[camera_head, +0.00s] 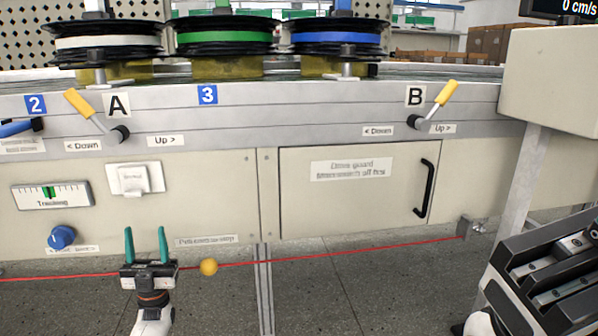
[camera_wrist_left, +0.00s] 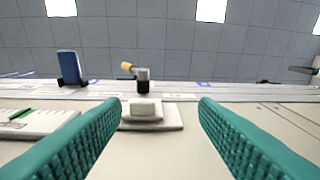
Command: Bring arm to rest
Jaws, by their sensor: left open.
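My left gripper (camera_head: 147,230) is in the lower left of the head view, with its two teal fingers pointing up. It is open and empty, in front of the machine's lower panel and below a white switch (camera_head: 135,179). In the left wrist view the gripper (camera_wrist_left: 160,102) shows its fingers spread wide on both sides. The white switch (camera_wrist_left: 146,110) appears between them, farther off, and nothing is held.
A red pull cord (camera_head: 340,248) with a yellow ball (camera_head: 208,267) runs just right of my left gripper. Yellow levers A (camera_head: 80,103) and B (camera_head: 446,93), a blue knob (camera_head: 62,236) and a door handle (camera_head: 425,188) stick out. Grey floor (camera_head: 350,300) lies open below.

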